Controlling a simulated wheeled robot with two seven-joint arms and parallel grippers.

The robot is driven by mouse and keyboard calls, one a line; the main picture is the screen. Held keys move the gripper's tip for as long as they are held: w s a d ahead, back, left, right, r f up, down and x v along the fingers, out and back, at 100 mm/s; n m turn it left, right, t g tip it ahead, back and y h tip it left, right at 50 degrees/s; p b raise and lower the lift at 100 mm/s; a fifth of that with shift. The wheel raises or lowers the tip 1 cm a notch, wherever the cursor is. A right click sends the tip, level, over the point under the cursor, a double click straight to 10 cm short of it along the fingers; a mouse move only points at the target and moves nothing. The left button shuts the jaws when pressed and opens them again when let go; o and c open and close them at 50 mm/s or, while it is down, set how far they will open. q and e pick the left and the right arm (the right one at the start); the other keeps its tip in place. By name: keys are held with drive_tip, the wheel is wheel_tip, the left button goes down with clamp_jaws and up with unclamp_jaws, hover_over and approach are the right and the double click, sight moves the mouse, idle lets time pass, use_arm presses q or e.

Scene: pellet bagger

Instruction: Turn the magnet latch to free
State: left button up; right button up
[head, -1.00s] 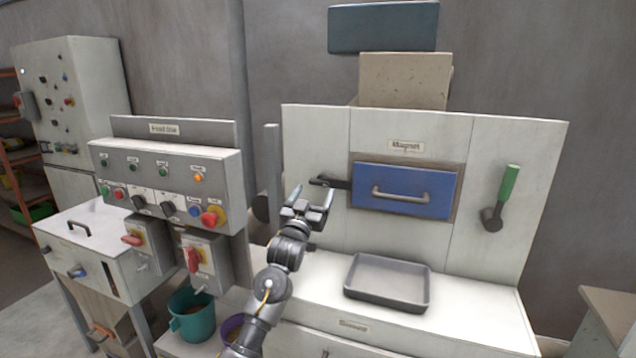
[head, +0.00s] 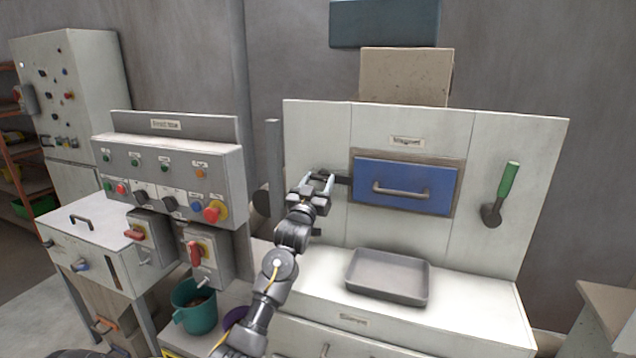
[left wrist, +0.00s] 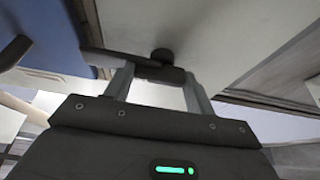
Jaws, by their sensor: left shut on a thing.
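The magnet latch (head: 341,180) is a dark bar at the left edge of the blue magnet drawer (head: 420,187), on the white panel. In the left wrist view the latch (left wrist: 108,57) runs from the blue drawer to a round dark knob on the panel. My left gripper (head: 318,180) is at the latch's left end, its fingers on either side of it. It is shut on the latch, which also shows between the fingers in the left wrist view. The gripper partly hides the latch in the head view. My right gripper is not in view.
A grey tray (head: 388,277) stands on the white ledge below the drawer. The control box (head: 170,180) with buttons stands left of my arm, with a teal bucket (head: 194,312) below.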

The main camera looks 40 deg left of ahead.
use_arm(q)
drive_tip(key=shift+m, duration=0.3)
drive_tip(key=m+h, duration=0.1)
drive_tip(key=m, duration=0.2)
drive_tip(key=m+h, duration=0.2)
drive_tip(key=m, duration=0.1)
drive_tip(key=shift+a+r+m, duration=0.1)
drive_tip(key=shift+a+m, duration=0.05)
drive_tip(key=shift+m, duration=0.15)
drive_tip(key=m+h, duration=0.3)
drive_tip(key=m, duration=0.3)
drive_tip(key=shift+s+p, duration=0.1)
drive_tip(key=shift+p, duration=0.25)
drive_tip(key=m+h, duration=0.1)
drive_tip(key=m, duration=0.1)
drive_tip(key=m+g, duration=0.1)
drive_tip(key=m, duration=0.2)
drive_tip(key=shift+a+r+g+h, duration=0.1)
drive_tip(key=shift+r+g+h, duration=0.05)
drive_tip(key=shift+g+h, duration=0.2)
drive_tip(key=shift+m+g+h+p, duration=0.3)
drive_tip(key=shift+m+g, duration=0.35)
drive_tip(key=shift+m, duration=1.35)
drive_tip(key=o, duration=1)
drive_tip(key=shift+s, duration=0.1)
